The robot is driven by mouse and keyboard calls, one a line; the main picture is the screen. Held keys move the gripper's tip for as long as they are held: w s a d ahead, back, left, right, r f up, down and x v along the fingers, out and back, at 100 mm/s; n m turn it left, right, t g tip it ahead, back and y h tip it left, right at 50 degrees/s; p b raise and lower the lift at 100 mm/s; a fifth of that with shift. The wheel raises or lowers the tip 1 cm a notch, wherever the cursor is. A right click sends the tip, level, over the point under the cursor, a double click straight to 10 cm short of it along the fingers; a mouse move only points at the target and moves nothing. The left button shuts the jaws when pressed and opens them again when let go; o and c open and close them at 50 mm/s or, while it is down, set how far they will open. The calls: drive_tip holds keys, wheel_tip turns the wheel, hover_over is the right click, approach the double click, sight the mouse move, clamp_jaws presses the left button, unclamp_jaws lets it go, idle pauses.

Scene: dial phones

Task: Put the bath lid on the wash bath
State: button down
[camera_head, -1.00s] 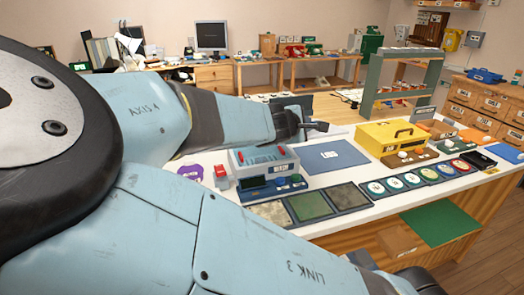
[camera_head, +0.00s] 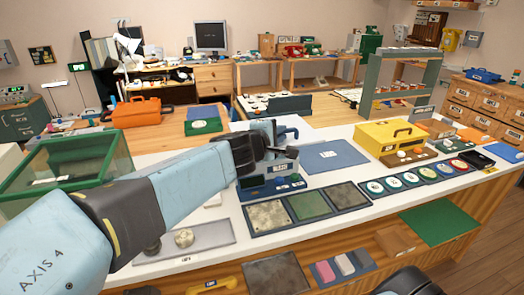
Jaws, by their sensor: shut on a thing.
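The wash bath (camera_head: 284,169) is a grey-blue box with a label on its front, on the white bench behind a small dark blue display unit (camera_head: 270,187). My arm comes in from the left, and my gripper (camera_head: 284,153) is right over the bath, hiding much of its top. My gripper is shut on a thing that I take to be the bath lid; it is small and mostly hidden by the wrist. I cannot tell whether the lid touches the bath's rim.
A blue mat (camera_head: 334,155) and a yellow toolbox (camera_head: 388,138) lie to the right. Three framed panels (camera_head: 309,204) are in front. A green-framed glass case (camera_head: 65,170) and an orange case (camera_head: 142,112) stand left. A grey rack (camera_head: 405,80) rises at the back right.

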drive_tip(key=w+f, duration=0.1)
drive_tip(key=w, duration=0.2)
drive_tip(key=w+a+f, duration=0.1)
drive_tip(key=w, duration=0.1)
drive_tip(key=w+a+f, duration=0.1)
drive_tip(key=w+f, duration=0.1)
drive_tip(key=w, duration=0.1)
drive_tip(key=shift+w+a, duration=0.15)
drive_tip(key=shift+w, duration=0.2)
drive_tip(key=w+f, duration=0.1)
drive_tip(key=w+a+f, duration=0.1)
drive_tip(key=f, duration=0.1)
drive_tip(key=w+f, duration=0.1)
drive_tip(key=shift+w+a+f, duration=0.15)
drive_tip(key=shift+w+f, duration=0.1)
drive_tip(key=shift+f, duration=0.1)
drive_tip(key=shift+w+f, duration=0.25)
drive_tip(key=shift+f, duration=0.1)
drive_tip(key=shift+w+f, duration=0.15)
drive_tip(key=shift+f, duration=1.55)
drive_tip(key=shift+f, duration=0.3)
drive_tip(key=c, duration=1.1)
unclamp_jaws()
drive_tip(key=shift+a, duration=0.1)
